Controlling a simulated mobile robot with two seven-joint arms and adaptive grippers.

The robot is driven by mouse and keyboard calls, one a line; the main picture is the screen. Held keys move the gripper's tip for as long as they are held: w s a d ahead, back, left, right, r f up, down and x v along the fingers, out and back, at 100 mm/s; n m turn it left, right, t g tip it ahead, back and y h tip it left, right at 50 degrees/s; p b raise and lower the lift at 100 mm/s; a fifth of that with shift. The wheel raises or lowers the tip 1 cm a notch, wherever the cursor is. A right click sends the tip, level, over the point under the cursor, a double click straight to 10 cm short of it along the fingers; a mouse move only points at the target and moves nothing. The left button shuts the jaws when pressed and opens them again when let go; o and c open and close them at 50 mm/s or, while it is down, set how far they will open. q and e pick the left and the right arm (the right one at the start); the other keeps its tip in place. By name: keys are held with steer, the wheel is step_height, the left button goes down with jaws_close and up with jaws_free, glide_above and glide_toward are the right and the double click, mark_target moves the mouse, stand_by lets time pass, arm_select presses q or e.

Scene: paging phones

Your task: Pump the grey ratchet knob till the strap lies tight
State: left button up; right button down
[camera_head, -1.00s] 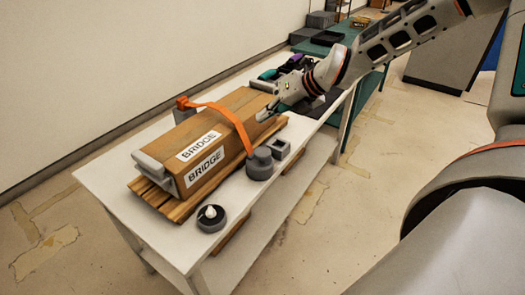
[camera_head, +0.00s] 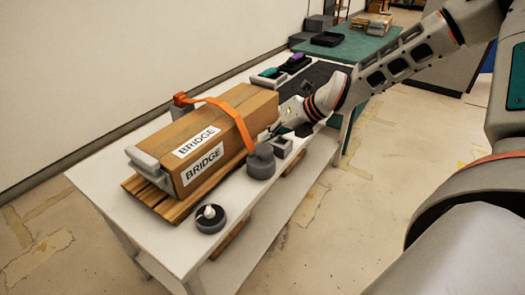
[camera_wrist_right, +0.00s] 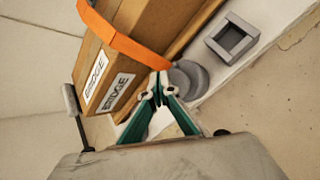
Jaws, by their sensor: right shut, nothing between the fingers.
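The grey ratchet knob (camera_head: 261,162) stands on the white table beside the box's near side; it also shows in the right wrist view (camera_wrist_right: 192,80). An orange strap (camera_head: 236,119) runs from the far side over the brown box (camera_head: 228,104) marked BRIDGE and down to the knob. In the right wrist view the strap (camera_wrist_right: 118,38) bows and seems to stand off the box top. My right gripper (camera_head: 272,134) is shut and empty, low beside the box and close to the knob. I cannot tell whether its fingertips (camera_wrist_right: 158,91) touch the knob. My left gripper is not in view.
A square grey holder (camera_head: 282,146) stands just behind the knob. A round dark dish with a white piece (camera_head: 210,218) is at the table's near end. Wooden boards (camera_head: 150,198) lie under the box. Trays (camera_head: 268,79) stand farther back.

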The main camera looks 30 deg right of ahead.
stand_by(0.3)
stand_by(0.5)
stand_by(0.5)
steer(key=shift+f+b, duration=0.3)
steer(key=shift+f, duration=0.1)
stand_by(0.4)
